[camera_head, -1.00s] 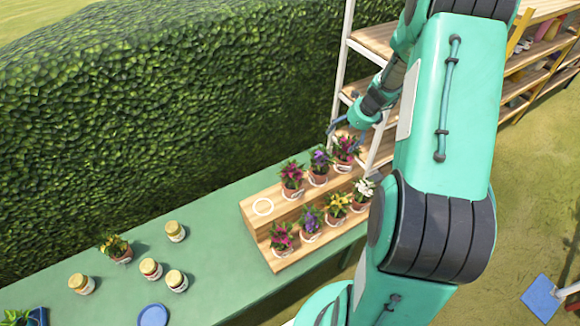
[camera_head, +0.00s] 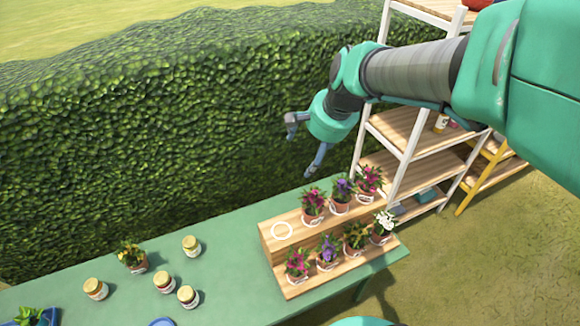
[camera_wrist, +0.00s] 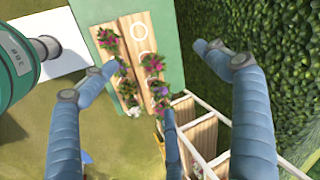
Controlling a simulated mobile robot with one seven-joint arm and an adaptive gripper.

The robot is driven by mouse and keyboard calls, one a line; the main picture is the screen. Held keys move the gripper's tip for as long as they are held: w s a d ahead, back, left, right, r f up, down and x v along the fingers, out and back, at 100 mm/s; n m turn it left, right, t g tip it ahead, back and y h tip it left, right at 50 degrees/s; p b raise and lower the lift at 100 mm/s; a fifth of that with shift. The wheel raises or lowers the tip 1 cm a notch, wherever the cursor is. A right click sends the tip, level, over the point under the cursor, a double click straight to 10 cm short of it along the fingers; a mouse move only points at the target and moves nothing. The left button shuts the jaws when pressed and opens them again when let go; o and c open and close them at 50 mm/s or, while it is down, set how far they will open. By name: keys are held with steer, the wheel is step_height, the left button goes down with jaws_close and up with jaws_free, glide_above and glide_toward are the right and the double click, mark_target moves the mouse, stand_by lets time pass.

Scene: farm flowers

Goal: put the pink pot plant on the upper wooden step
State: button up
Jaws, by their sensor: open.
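The wooden stand has an upper step (camera_head: 268,240) at the back and a lower step (camera_head: 290,292) in front. Pink-flowered pot plants stand on the upper step's middle (camera_head: 313,205) and right end (camera_head: 369,180), with a purple one (camera_head: 341,193) between them. Another pink pot plant (camera_head: 297,262) stands at the lower step's left end. An empty white ring (camera_head: 282,231) marks the upper step's left end. My gripper (camera_head: 301,146) is open and empty, above and behind the stand. In the wrist view, its fingers (camera_wrist: 155,70) spread over the steps.
Purple, yellow and white plants (camera_head: 382,226) share the lower step. Several jars (camera_head: 164,282) and a yellow-red plant (camera_head: 130,257) stand on the green table (camera_head: 220,268) at left. A white-framed shelf (camera_head: 415,135) rises at right; the hedge (camera_head: 150,120) borders the back.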

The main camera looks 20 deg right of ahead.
steer(key=s+a+r+n, duration=0.2)
steer(key=s+a+n, duration=0.2)
steer(key=s, duration=0.4)
steer(key=s+a+r+n+t, duration=0.1)
steer(key=s+a+r+n, duration=0.2)
steer(key=s+a+n, duration=0.2)
steer(key=s+n, duration=0.2)
steer(key=s, duration=0.2)
steer(key=shift+s+a+n+h, duration=0.25)
steer(key=shift+a+n+h, duration=0.05)
steer(key=shift+h, duration=0.1)
steer(key=shift+f, duration=0.1)
step_height(320, 180, down, 17)
steer(key=b, duration=1.7)
